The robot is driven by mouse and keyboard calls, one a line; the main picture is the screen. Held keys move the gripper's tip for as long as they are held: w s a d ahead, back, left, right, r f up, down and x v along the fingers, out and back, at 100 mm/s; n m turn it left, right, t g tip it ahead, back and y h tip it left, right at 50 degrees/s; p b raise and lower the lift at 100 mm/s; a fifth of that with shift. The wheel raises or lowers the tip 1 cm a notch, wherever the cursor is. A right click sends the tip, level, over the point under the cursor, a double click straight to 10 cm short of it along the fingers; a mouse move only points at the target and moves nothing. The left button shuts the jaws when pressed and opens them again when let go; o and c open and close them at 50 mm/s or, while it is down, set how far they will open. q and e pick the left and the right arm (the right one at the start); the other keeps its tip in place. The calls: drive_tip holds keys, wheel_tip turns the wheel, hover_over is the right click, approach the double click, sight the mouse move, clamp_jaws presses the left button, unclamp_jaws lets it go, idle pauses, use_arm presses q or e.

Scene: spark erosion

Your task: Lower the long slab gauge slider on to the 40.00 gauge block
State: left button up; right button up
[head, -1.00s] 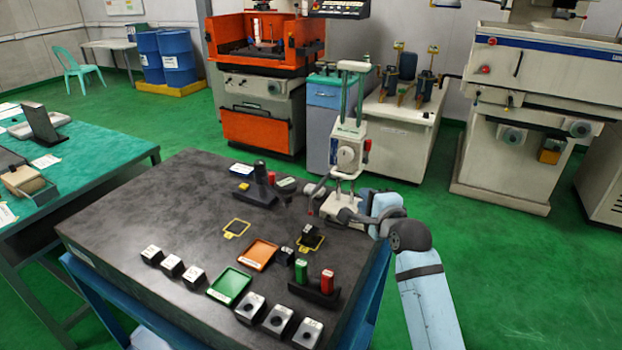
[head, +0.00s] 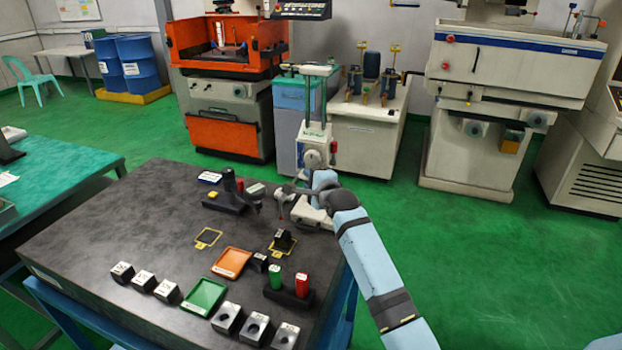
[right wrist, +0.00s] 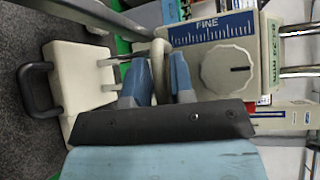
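In the right wrist view the slider (right wrist: 262,75) shows a round knob, a blue scale marked FINE. A thin arm with a probe (head: 279,196) reaches left from the gauge over the slab. My right gripper (right wrist: 157,80) is at the gauge, its two blue fingers on either side of a beige bar; whether they press on it is unclear. My left gripper is out of view.
The dark slab (head: 130,225) holds a black stand (head: 228,195), an orange tray (head: 232,262), a green tray (head: 204,297), a rack with green and red handles (head: 289,294) and several small labelled blocks (head: 144,281). An empty yellow outline (head: 208,237) lies left. The slab's left part is clear.

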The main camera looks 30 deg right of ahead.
drive_tip(key=shift+c, duration=0.2)
clamp_jaws()
wheel_tip(320, 180, down, 6)
drive_tip(key=shift+r+b, duration=0.25)
drive_tip(key=shift+b, duration=0.2)
drive_tip(key=shift+f, duration=0.25)
drive_tip(key=shift+o, duration=0.2)
unclamp_jaws()
drive_tip(key=shift+s, duration=0.1)
drive_tip(key=s+r, duration=0.2)
drive_tip(key=s, duration=1.1)
drive_tip(key=shift+s+a+r+b, duration=0.25)
drive_tip(key=shift+a+b, duration=0.1)
drive_tip(key=shift+b, duration=0.05)
